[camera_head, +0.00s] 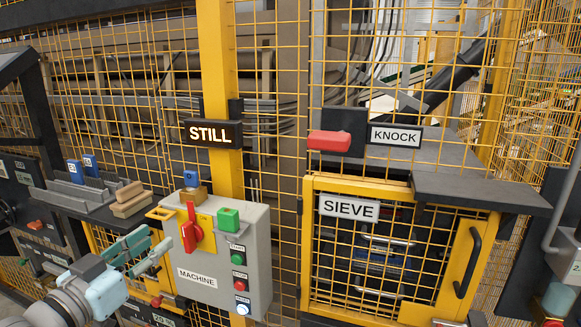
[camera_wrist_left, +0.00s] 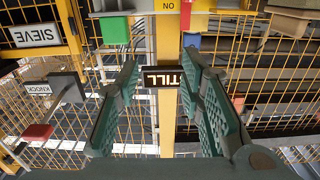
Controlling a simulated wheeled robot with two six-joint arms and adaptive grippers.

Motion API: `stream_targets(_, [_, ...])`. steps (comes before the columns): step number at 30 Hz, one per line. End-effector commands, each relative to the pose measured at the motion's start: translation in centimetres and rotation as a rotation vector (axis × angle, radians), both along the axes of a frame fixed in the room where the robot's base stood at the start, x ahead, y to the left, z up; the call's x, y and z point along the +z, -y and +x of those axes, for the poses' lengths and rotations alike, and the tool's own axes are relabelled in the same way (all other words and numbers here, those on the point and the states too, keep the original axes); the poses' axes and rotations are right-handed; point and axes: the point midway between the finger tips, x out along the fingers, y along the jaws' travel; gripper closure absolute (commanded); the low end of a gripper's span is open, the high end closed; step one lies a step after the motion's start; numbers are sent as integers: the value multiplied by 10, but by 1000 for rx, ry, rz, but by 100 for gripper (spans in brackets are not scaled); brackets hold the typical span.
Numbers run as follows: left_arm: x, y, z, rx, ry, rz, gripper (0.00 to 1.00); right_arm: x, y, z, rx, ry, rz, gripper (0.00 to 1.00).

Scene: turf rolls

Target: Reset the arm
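My left gripper (camera_head: 152,250) is at the lower left of the head view, just left of the grey machine box (camera_head: 258,250). Its two green fingers are apart with nothing between them. The left wrist view, which is upside down, also shows the open fingers (camera_wrist_left: 160,72), with the STILL sign (camera_wrist_left: 160,78) seen in the gap beyond them. The box carries a red switch handle (camera_head: 190,236) on a yellow plate, a green block (camera_head: 228,219) and several push buttons.
A yellow mesh fence stands behind the box. To the right are a red paddle (camera_head: 329,141) by the KNOCK sign (camera_head: 395,136), and a closed mesh door with a SIEVE sign (camera_head: 348,208). A dark ledge (camera_head: 480,190) juts out there. Wooden blocks (camera_head: 130,199) lie on the left shelf.

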Motion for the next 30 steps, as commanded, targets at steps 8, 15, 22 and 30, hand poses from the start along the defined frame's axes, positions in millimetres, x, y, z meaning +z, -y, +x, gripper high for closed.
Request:
stream_targets(8, [-2,-26,29,76,70,57,65,0,0,-6,0,-10,0,100])
stream_targets(15, [-42,-70,58,194,30,78,65,0,1,-5,0,-9,-1,100])
stream_targets(22, [-147,-125,77,341,-115,117,65,0,1,-6,0,-11,-1,100])
stream_targets(30, [-387,-167,11,472,-499,228,65,0,1,-7,0,-12,-2,100])
